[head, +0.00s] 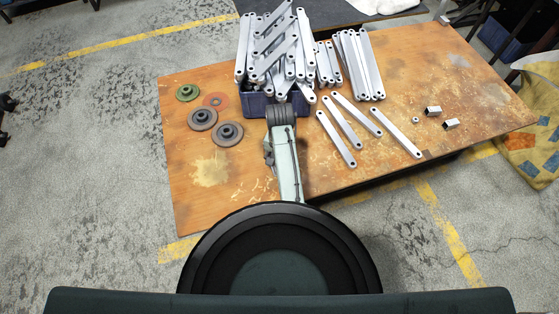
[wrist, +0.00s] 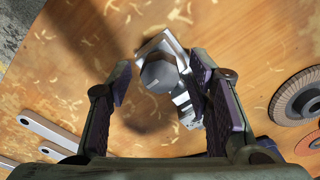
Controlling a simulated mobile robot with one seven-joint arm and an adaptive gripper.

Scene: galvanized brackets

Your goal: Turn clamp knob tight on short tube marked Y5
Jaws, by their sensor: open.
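In the wrist view, a round grey knob (wrist: 158,75) sits on top of a shiny metal clamp or tube piece (wrist: 182,98) on the wooden table. My gripper (wrist: 163,88) is open, with one dark finger on each side of the knob. Gaps show between the fingers and the knob, wider on the left finger's side. The knob hides much of the piece under it, and no Y5 marking is readable. In the head view my arm hides this spot, and I cannot make out the gripper there. Two short square tubes (head: 432,111) lie at the table's right.
A blue bin (head: 258,104) heaped with flat metal brackets (head: 278,48) stands at the table's back. Several loose brackets (head: 336,138) lie right of my arm. Grinding discs (head: 228,133) lie at left; discs also edge the wrist view (wrist: 298,97). The table's front left is clear.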

